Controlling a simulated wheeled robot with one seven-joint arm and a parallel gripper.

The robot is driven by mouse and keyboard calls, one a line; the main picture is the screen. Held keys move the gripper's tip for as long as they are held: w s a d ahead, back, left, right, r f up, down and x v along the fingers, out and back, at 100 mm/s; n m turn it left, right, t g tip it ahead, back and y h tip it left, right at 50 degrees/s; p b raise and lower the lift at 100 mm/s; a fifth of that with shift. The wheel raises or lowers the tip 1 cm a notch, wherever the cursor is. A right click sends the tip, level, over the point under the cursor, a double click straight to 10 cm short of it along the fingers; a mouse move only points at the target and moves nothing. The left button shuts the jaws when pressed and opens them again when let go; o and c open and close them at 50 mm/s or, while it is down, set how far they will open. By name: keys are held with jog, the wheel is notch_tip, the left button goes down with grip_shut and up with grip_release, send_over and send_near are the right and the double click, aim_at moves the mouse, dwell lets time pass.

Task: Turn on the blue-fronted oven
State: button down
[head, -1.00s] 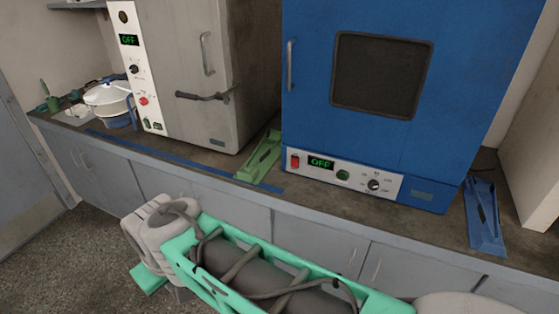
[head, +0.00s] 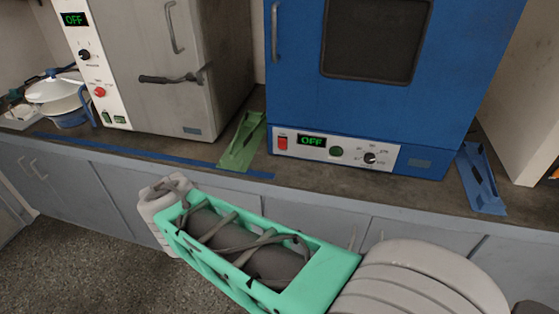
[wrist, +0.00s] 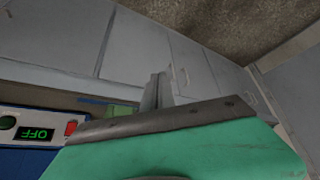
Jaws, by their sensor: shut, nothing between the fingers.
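The blue-fronted oven (head: 340,105) stands on the counter in the head view. Its white lower panel has a red rocker switch (head: 283,143) at the left end, a display (head: 311,141) reading OFF, a green button (head: 336,151) and a dial (head: 370,158). The wrist view shows part of that panel upside down at the left, with the red switch (wrist: 71,127), the OFF display (wrist: 37,134) and the green button (wrist: 7,122). My gripper (wrist: 156,92) is shut and empty, apart from the panel. In the head view its fingers cannot be made out.
A grey oven (head: 165,65) with a handle and a display reading OFF stands to the left. A green bracket (head: 241,142) lies between the ovens, and a blue bracket (head: 482,178) lies to the right. Grey cabinets (head: 90,190) front the counter. A white pot (head: 55,90) stands far left.

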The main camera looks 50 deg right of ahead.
jog(key=w+d+f+m+h+b, duration=0.2)
jog(key=d+f+m+h+b, duration=0.25)
jog(key=d+f, duration=0.45)
jog(key=m+t+h+b, duration=0.3)
jog(key=m+h+b, duration=0.1)
jog(key=h+b, duration=1.1)
send_near(281, 141)
jog(key=d+r, duration=0.1)
jog(key=d, duration=0.1)
jog(key=w+d+r+y+p, duration=0.1)
jog(key=d+r+y, duration=0.1)
jog(key=d, duration=0.1)
jog(key=shift+w+d+r+p, duration=0.3)
jog(key=shift+d+r+p, duration=0.05)
jog(key=shift+r, duration=0.1)
